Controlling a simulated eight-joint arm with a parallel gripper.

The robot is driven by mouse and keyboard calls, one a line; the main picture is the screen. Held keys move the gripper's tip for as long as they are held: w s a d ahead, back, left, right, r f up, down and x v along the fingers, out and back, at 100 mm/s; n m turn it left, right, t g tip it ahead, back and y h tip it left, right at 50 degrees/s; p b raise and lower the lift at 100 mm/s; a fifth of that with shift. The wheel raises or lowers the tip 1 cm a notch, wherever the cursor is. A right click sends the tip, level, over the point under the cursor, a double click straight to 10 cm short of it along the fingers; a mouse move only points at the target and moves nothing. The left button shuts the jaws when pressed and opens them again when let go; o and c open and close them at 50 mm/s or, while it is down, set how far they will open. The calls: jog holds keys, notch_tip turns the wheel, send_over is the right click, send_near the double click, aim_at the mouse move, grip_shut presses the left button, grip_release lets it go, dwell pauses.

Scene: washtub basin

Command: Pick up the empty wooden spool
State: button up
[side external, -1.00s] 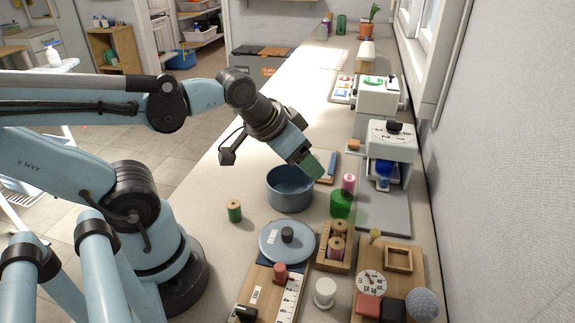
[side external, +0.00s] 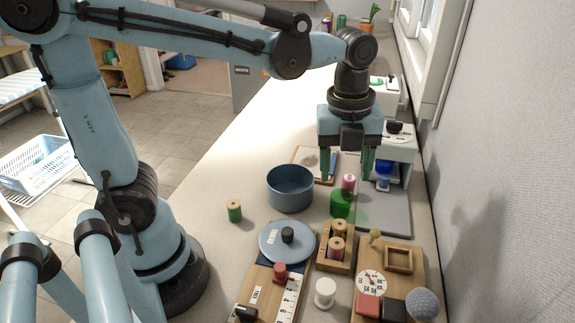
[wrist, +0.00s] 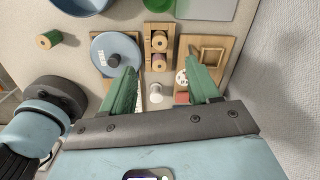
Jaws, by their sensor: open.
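A pale, white-looking spool with no thread visible (side external: 325,292) stands upright on the counter, right of the ruler board; I cannot tell whether it is wood. It also shows in the wrist view (wrist: 156,93), between the finger lines. Pinkish-brown spools (side external: 337,247) sit in a wooden holder (side external: 333,266). My gripper (side external: 346,176) has green fingers pointing down, spread apart and empty, farther back than the pale spool and above the counter. It also shows in the wrist view (wrist: 162,70).
A round grey-blue lid (side external: 270,243) lies on the ruler board (side external: 270,293). A green jar (side external: 341,205) with a pink item stands near my fingers. A wooden board with a dial (side external: 404,285) and a textured ball (side external: 422,304) lie right. The wall is close on the right.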

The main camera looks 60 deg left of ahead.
aim_at(340, 224)
jog(key=shift+d+f+m+g, duration=0.15)
jog(key=shift+f+m, duration=0.25)
jog(key=shift+f, duration=1.6)
jog(key=shift+d+f+m+g, duration=0.1)
jog(key=shift+f+m, duration=0.3)
jog(key=shift+f, duration=1.65)
jog(key=shift+d+f+m+g, duration=0.15)
jog(key=shift+f+m, duration=0.25)
jog(key=shift+f, duration=1.6)
jog(key=c, duration=1.1)
jog(key=shift+r, duration=0.15)
